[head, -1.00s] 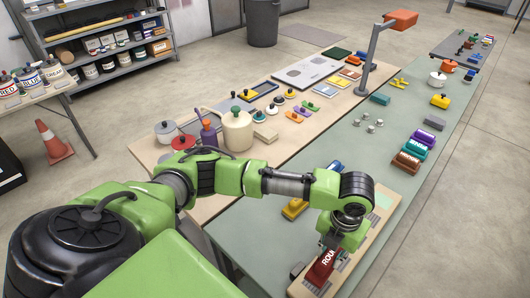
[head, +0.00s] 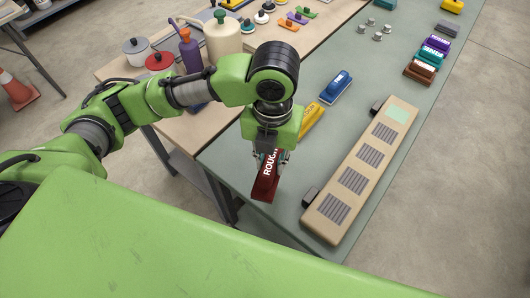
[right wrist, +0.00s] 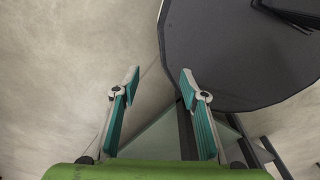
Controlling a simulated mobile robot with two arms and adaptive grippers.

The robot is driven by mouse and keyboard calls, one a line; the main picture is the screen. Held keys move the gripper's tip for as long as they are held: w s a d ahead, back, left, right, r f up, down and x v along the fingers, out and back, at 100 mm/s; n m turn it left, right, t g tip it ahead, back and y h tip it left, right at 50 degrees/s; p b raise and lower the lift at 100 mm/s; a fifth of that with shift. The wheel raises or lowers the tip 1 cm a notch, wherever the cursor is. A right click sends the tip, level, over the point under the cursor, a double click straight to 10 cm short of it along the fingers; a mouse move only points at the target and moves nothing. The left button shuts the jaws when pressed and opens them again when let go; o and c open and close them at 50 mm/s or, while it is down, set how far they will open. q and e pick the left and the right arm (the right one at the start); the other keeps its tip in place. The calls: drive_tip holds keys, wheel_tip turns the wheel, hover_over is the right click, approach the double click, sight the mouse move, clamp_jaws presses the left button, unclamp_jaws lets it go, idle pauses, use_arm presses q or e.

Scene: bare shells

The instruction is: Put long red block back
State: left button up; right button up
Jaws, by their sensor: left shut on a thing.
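A long red block (head: 264,188) with white lettering starting "ROUGH" hangs in my left gripper (head: 270,156). The gripper is shut on its upper part. The block is over the front left part of the green table top (head: 285,215), left of the long tan board (head: 345,195); I cannot tell whether its lower end touches the table. A yellow block (head: 312,120) and a blue block (head: 336,87) lie in a row behind it. My right gripper (right wrist: 160,85) is open and empty in the right wrist view.
The tan board bears several grey striped patches and a pale green one, with dark clamps at its left edge. Brown (head: 420,70), teal (head: 432,55) and purple (head: 437,43) blocks stand at the back right. A wooden table with a cream jug (head: 222,38) adjoins on the left.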

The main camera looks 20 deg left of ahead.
use_arm(q)
drive_tip(key=w+a+f, duration=0.1)
drive_tip(key=w+f, duration=0.1)
drive_tip(key=w+f+p, duration=0.1)
drive_tip(key=w+f, duration=0.1)
drive_tip(key=w+a+f, duration=0.1)
drive_tip(key=w+f, duration=0.1)
drive_tip(key=shift+w+a+f, duration=0.1)
drive_tip(key=shift+w+a, duration=0.25)
drive_tip(key=shift+w, duration=0.05)
drive_tip(key=shift+w+a+f, duration=0.15)
drive_tip(key=shift+w+f, duration=0.25)
drive_tip(key=shift+f, duration=0.15)
wheel_tip(320, 180, down, 2)
drive_tip(key=shift+f+p, duration=0.1)
drive_tip(key=shift+p, duration=0.75)
drive_tip(key=shift+a+f, duration=0.1)
drive_tip(key=shift+f, duration=0.4)
use_arm(e)
drive_tip(key=r, duration=0.2)
drive_tip(key=w+a+r, duration=0.1)
drive_tip(key=shift+w+r, duration=0.1)
drive_tip(key=shift+r, duration=0.05)
drive_tip(key=shift+d, duration=0.15)
use_arm(q)
drive_tip(key=o, duration=0.7)
drive_tip(key=shift+f, duration=0.15)
drive_tip(key=shift+o, duration=1.4)
use_arm(e)
drive_tip(key=shift+d, duration=0.2)
